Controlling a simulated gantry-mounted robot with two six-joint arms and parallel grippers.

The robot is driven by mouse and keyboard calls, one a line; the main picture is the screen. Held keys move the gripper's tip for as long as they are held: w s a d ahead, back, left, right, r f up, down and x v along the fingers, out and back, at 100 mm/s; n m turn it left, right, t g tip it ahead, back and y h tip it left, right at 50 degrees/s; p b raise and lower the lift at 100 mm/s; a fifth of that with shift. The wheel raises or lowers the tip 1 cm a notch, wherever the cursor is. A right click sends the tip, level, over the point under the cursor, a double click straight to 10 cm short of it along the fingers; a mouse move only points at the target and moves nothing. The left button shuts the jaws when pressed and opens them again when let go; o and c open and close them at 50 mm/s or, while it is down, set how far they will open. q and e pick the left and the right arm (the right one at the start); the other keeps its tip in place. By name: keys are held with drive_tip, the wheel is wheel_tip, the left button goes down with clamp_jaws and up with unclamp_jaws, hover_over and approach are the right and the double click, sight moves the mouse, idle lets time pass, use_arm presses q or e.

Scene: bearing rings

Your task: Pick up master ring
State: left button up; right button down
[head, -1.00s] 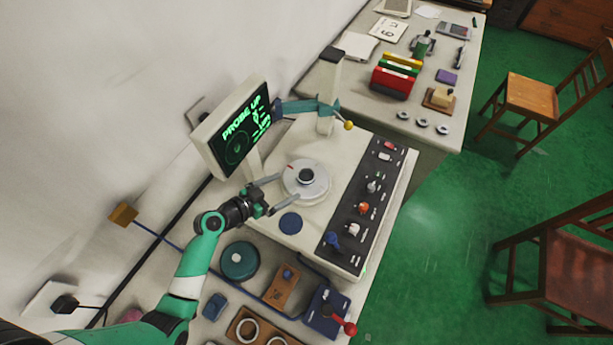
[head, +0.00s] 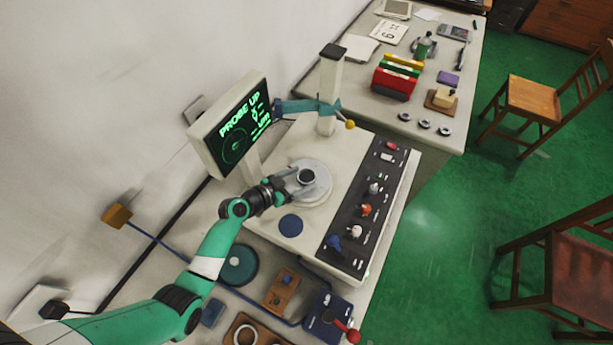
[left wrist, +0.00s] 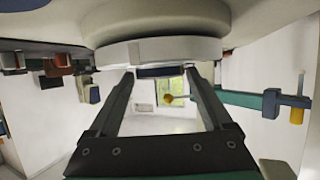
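The master ring (head: 306,176) is a small, dark-centred ring at the middle of the round pale turntable (head: 322,194) on the bench gauge. My left gripper (head: 302,181) has its fingers at either side of the ring, low over the turntable. In the left wrist view the dark ring (left wrist: 160,72) fills the gap between the two fingertips, and the fingers look closed against it. It shows no clear lift off the turntable. My right gripper is not in view.
A screen (head: 232,125) reading PROBE UP stands behind my left arm. A teal probe arm (head: 310,106) with a yellow ball is beyond the turntable. A knob panel (head: 368,205) lies to the right. A blue disc (head: 291,225) lies on the near side of the gauge top.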

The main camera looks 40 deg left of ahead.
sight(300, 180)
use_arm(q)
drive_tip(key=c, duration=1)
wheel_tip(300, 180, up, 4)
drive_tip(key=shift+p, duration=0.95)
drive_tip(key=d+r+p, duration=0.1)
drive_tip(key=d+r, duration=0.2)
drive_tip(key=d, duration=0.1)
drive_tip(key=w+d+r+p, duration=0.1)
drive_tip(key=d+r, duration=0.2)
drive_tip(key=d, duration=0.2)
drive_tip(key=d+r+p, duration=0.2)
drive_tip(key=d+r, duration=0.1)
drive_tip(key=d, duration=0.2)
drive_tip(key=shift+w, duration=0.35)
